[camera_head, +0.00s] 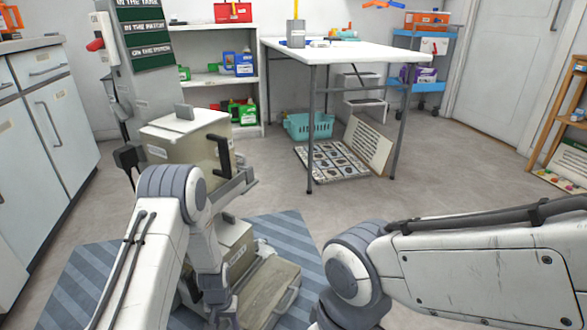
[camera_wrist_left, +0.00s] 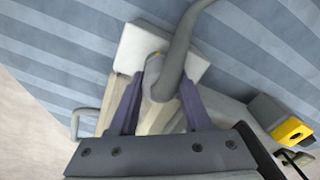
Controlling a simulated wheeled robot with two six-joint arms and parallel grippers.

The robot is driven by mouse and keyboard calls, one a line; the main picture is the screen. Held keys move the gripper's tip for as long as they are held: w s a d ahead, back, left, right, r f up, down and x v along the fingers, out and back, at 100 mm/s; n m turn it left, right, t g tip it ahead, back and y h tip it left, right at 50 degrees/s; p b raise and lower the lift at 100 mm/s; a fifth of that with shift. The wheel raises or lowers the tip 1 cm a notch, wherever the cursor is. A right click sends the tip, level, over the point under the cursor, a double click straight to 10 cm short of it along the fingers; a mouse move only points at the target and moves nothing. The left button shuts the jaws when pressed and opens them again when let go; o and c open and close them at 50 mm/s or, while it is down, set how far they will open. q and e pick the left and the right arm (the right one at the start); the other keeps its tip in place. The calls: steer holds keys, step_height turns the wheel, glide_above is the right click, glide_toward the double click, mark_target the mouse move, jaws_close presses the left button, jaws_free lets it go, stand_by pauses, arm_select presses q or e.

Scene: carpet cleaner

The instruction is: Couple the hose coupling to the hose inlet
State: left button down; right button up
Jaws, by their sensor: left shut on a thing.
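The carpet cleaner (camera_head: 187,139) stands upright on the striped mat, with a pale tank on top and a beige lower part (camera_head: 268,290). My left gripper (camera_wrist_left: 160,100) has its purple fingers closed on the sides of a grey hose coupling (camera_wrist_left: 159,84). The grey hose (camera_wrist_left: 180,50) bends from it up and to the right. Behind the coupling, pale and beige parts of the cleaner show in the left wrist view. I cannot make out the hose inlet, or whether the coupling touches it. In the head view my left arm covers part of the cleaner. My right gripper is out of view.
The striped mat (camera_head: 80,290) lies under the cleaner on the grey floor. A yellow and dark part (camera_wrist_left: 290,131) sits at the right in the left wrist view. A white table (camera_head: 350,50) and shelves (camera_head: 205,82) stand behind. Floor between mat and table is clear.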

mark_target(226, 324)
arm_select(q)
steer(key=shift+c, duration=1.4)
jaws_free()
steer(key=shift+s, duration=0.1)
step_height(226, 324, up, 9)
steer(key=p, duration=0.8)
steer(key=shift+r+p, duration=0.1)
steer(key=shift+p, duration=0.2)
